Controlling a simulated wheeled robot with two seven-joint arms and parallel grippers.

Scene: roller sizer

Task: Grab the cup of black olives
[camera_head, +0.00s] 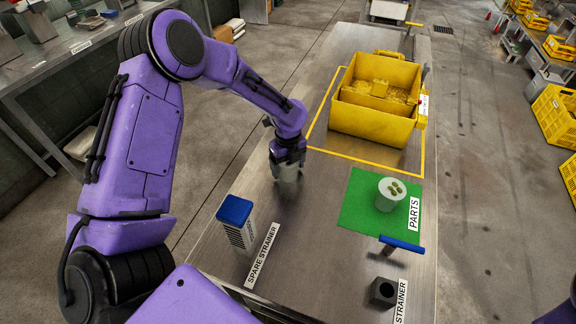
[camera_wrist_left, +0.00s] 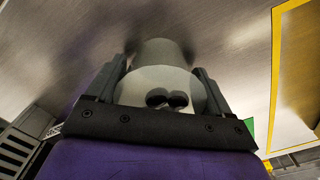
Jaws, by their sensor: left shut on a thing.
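My left gripper (camera_head: 288,160) is shut on a pale grey cup (camera_head: 290,174) over the left part of the metal table. In the left wrist view the cup (camera_wrist_left: 150,80) sits between the two fingers, with two dark olives (camera_wrist_left: 166,99) showing in its mouth. I cannot tell whether its base touches the table. A second pale cup (camera_head: 383,201), holding several green olives (camera_head: 393,188), stands upright on the green mat (camera_head: 355,222). My right gripper is not in view.
A yellow bin (camera_head: 372,122) stands at the back inside a yellow outline. A blue-handled tool (camera_head: 402,244) and a dark hollow block (camera_head: 383,292) are at the front right. A blue-topped spare strainer holder (camera_head: 235,210) is at the front left. The table's middle is clear.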

